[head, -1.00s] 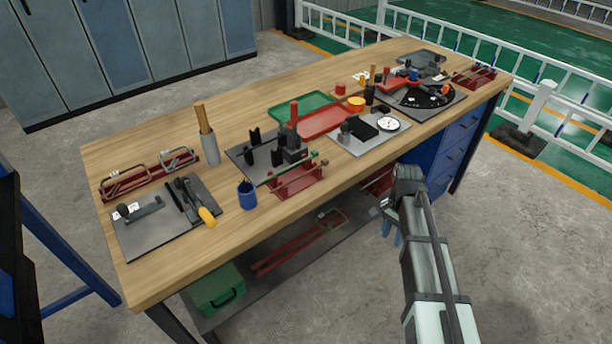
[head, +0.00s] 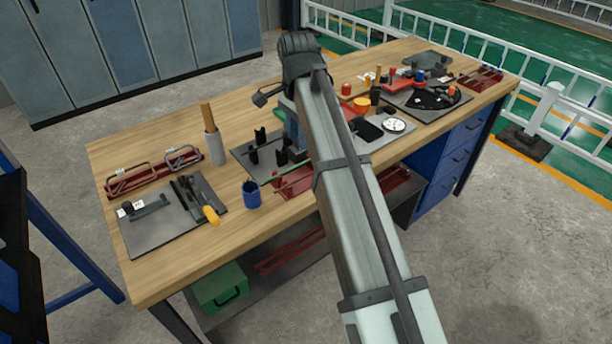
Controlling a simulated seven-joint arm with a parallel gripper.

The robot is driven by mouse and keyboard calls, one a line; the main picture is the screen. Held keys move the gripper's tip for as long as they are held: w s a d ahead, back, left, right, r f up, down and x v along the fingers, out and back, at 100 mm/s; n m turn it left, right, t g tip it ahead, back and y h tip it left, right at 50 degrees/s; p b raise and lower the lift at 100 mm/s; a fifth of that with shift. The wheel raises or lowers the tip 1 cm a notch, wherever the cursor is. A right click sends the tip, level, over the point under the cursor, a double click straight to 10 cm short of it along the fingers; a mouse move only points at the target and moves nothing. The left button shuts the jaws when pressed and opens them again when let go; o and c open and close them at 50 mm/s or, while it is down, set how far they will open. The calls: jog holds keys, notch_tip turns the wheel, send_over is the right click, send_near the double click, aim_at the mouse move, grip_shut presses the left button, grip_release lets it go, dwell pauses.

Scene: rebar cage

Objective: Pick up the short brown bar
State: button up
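A brown bar (head: 206,114) stands upright in a grey cylindrical holder (head: 215,147) at the left middle of the workbench. I cannot tell whether it is the short one. A second brown bar (head: 379,74) stands in a dark cup toward the back right. My gripper (head: 293,128) points down over the middle of the bench, right of the grey holder and apart from it. My wrist and forearm hide most of the gripper. Only a bluish part shows, so its opening and anything in it cannot be seen.
A blue cup (head: 251,194) stands near the front edge. A red rack (head: 294,181) is partly behind my arm. Left of it is a grey plate (head: 150,234) with tools, including a yellow-handled one. Red racks (head: 146,177) with bent wire stirrups lie behind. Bare wood surrounds the holder.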

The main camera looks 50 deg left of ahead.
send_near(305, 176)
notch_tip(305, 176, down, 2)
jog(key=s, duration=0.3)
jog(key=shift+w+f, duration=0.2)
jog(key=shift+f, duration=2.55)
grip_shut()
